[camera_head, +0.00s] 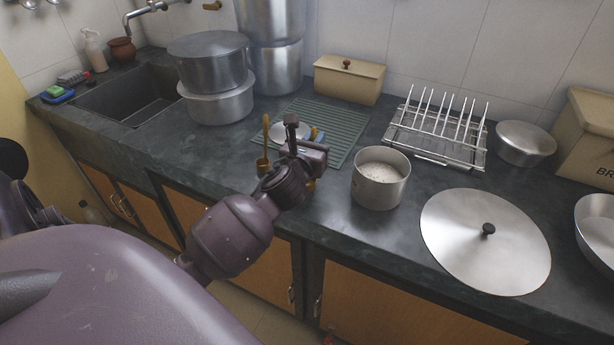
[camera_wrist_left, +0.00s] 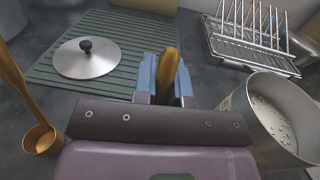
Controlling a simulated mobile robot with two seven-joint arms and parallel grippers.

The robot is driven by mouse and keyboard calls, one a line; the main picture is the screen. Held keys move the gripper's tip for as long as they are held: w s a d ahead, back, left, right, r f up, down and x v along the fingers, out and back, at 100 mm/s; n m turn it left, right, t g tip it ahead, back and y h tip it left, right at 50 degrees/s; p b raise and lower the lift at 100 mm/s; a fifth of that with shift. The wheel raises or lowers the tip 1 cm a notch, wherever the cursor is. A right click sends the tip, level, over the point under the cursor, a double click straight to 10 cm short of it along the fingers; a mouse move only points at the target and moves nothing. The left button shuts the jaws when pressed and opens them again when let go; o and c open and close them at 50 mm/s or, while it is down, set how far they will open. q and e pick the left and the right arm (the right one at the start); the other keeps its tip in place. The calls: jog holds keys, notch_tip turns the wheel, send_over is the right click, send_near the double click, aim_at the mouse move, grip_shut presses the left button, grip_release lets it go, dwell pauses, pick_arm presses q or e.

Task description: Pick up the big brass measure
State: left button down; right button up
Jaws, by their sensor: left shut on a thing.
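My left gripper (camera_head: 316,136) is low over the counter beside the steel pot. In the left wrist view its blue fingers (camera_wrist_left: 168,80) are shut on the upright handle of a brass measure (camera_wrist_left: 169,66). The lower part of this measure is hidden there; a bit of brass (camera_head: 311,185) shows below the gripper in the head view. Another brass measure (camera_head: 263,163) stands upright on the counter to the left, with its cup (camera_wrist_left: 40,140) and long handle clear of the gripper. I cannot compare their sizes well. My right gripper is not in view.
A steel pot with pale, frothy contents (camera_head: 379,190) stands close right of the gripper. Behind lies a green ribbed mat (camera_head: 345,125) with a small knobbed lid (camera_wrist_left: 84,62). A dish rack (camera_head: 437,138) and large lid (camera_head: 485,255) are to the right. Stacked pots (camera_head: 215,105) stand back left.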

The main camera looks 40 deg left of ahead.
pick_arm(q)
notch_tip(320, 180, up, 20)
jog(key=p, duration=0.6)
jog(key=shift+p, duration=0.4)
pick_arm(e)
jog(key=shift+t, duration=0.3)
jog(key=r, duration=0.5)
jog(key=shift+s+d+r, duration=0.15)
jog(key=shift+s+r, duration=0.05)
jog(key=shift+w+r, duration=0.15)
